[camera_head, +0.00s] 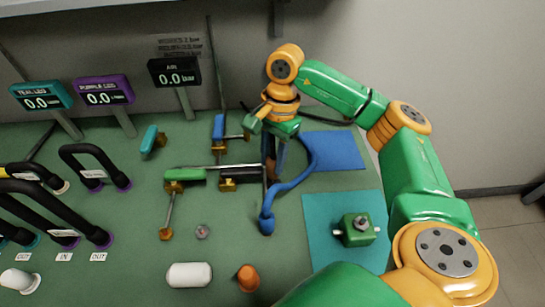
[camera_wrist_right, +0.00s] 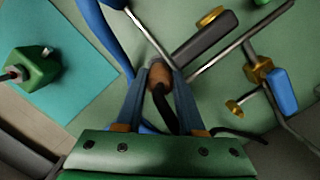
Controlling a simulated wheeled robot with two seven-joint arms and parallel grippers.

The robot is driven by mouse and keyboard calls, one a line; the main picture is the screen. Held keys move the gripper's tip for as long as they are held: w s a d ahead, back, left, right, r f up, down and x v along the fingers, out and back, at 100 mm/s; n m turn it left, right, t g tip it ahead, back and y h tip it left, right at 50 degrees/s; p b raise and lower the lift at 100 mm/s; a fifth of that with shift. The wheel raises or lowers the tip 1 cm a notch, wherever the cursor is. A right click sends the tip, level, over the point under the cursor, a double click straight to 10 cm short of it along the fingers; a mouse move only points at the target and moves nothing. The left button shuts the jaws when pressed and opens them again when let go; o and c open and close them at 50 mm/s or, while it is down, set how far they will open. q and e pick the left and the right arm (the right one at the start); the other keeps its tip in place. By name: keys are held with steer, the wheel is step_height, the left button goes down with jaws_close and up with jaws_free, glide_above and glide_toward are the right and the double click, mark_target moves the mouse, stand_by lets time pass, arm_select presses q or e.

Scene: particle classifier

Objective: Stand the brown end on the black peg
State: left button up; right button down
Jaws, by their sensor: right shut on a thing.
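My right gripper (camera_head: 273,158) is shut on the brown end (camera_wrist_right: 160,78) of a black hose, between its two blue fingers in the right wrist view. The black hose (camera_wrist_right: 164,112) runs from the brown end back toward the palm. In the head view the brown end (camera_head: 271,173) shows low between the fingers, close to the end of a grey pipe. A thin grey rod meets or overlaps its tip in the wrist view; I cannot tell if they touch. I cannot make out the black peg for certain. My left gripper is not in view.
A blue hose (camera_head: 307,165) curves just right of the gripper. Valves with green (camera_head: 190,174), black (camera_head: 242,173) and blue (camera_head: 218,126) handles stand left. A green block (camera_head: 357,230) sits on a teal mat (camera_head: 318,220). An orange cone (camera_head: 248,277) and white cylinder (camera_head: 188,275) are in front.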

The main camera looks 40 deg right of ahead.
steer(key=shift+f, duration=0.15)
steer(key=shift+f, duration=0.15)
steer(key=shift+r, duration=0.35)
steer(key=shift+d, duration=0.1)
stand_by(0.7)
steer(key=shift+f, duration=0.35)
stand_by(0.9)
steer(key=shift+r, duration=0.35)
steer(key=shift+f, duration=0.1)
